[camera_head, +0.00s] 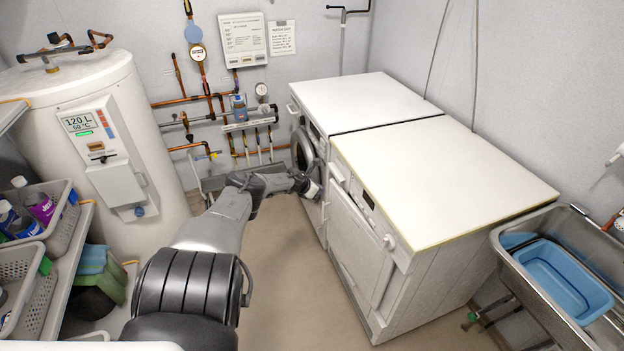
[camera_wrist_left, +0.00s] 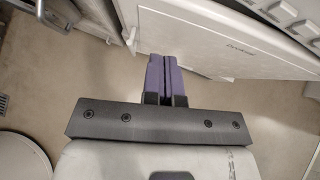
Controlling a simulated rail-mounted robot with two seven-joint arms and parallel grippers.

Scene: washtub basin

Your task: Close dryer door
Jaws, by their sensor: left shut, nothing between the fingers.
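The nearer white machine, lettered as a dryer, has a flat rectangular front door (camera_head: 352,232); the door also shows in the left wrist view (camera_wrist_left: 225,45). The door looks shut or nearly shut; I cannot tell whether a small gap remains. My left gripper (camera_head: 312,188) is at the far end of this door, close to the junction of the two machines. In the left wrist view its purple fingers (camera_wrist_left: 165,62) are together and empty, just short of the white door. I cannot tell whether they touch it. My right gripper is in neither view.
A second white machine (camera_head: 352,98) with a round door (camera_head: 303,148) stands behind the dryer. A sink (camera_head: 570,235) holding a blue tub (camera_head: 565,280) is at right. A water heater (camera_head: 100,140) and shelved baskets (camera_head: 28,290) are at left. The floor (camera_head: 290,285) before the dryer is clear.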

